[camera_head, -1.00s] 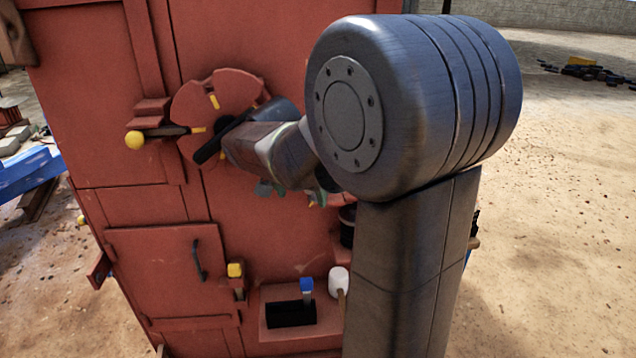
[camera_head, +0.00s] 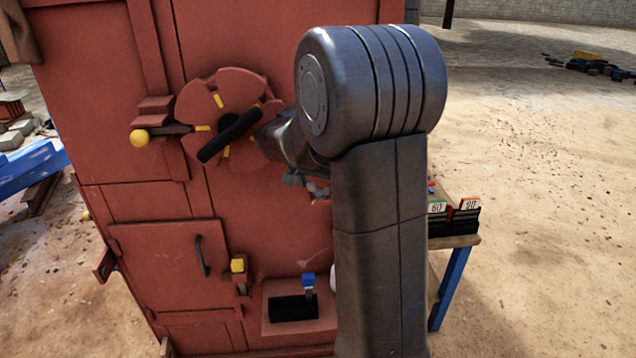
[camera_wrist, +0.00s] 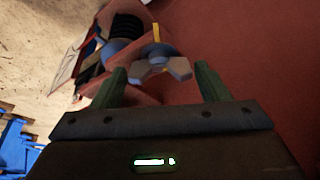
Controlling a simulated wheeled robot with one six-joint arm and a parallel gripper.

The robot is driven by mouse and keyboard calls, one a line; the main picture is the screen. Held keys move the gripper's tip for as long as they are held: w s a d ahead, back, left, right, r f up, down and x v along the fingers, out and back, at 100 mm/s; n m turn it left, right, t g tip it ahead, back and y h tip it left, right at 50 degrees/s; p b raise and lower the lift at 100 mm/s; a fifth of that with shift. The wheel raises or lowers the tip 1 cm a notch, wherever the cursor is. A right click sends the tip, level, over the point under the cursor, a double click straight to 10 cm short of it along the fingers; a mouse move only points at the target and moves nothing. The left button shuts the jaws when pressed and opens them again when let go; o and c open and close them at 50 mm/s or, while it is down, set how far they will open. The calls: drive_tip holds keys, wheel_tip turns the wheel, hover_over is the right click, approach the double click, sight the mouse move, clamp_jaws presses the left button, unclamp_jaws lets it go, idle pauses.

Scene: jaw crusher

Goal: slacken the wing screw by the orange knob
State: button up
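The wing screw (camera_wrist: 162,68) shows in the wrist view as a grey piece with spread wings in front of a bluish round base. A thin yellow-orange strip (camera_wrist: 156,33) is just beyond it; I cannot tell whether this is the orange knob. My gripper (camera_wrist: 160,74) is open, with one dark green finger on each side of the screw. The screw appears between or just beyond the fingertips, with gaps to both; I see no contact. In the head view my arm hides most of this area, and only small grey and orange bits show below it.
The red crusher housing (camera_head: 265,235) carries a round red plate (camera_head: 222,92) with a black bar (camera_head: 230,135). A blue-legged table (camera_head: 450,290) stands right of my arm.

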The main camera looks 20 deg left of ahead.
drive_tip(key=c, duration=0.6)
drive_tip(key=shift+n, duration=0.3)
drive_tip(key=n, duration=0.1)
drive_tip(key=n+y, duration=0.1)
drive_tip(key=n, duration=0.1)
drive_tip(key=shift+d+r+n+y+p, duration=0.1)
drive_tip(key=shift+d+n+y+p, duration=0.05)
drive_tip(key=shift+n+y+p, duration=0.2)
drive_tip(key=n+g+y+p, duration=0.1)
drive_tip(key=n, duration=0.2)
drive_tip(key=shift+w+n, duration=0.1)
drive_tip(key=shift+n, duration=0.15)
drive_tip(key=n+g+y, duration=0.1)
drive_tip(key=n, duration=0.3)
drive_tip(key=shift+w+d, duration=0.1)
drive_tip(key=shift+w, duration=0.05)
drive_tip(key=n+g, duration=0.1)
drive_tip(key=n, duration=0.1)
drive_tip(key=n+g, duration=0.1)
drive_tip(key=n, duration=0.2)
drive_tip(key=shift+y+b, duration=0.3)
drive_tip(key=shift+y, duration=0.05)
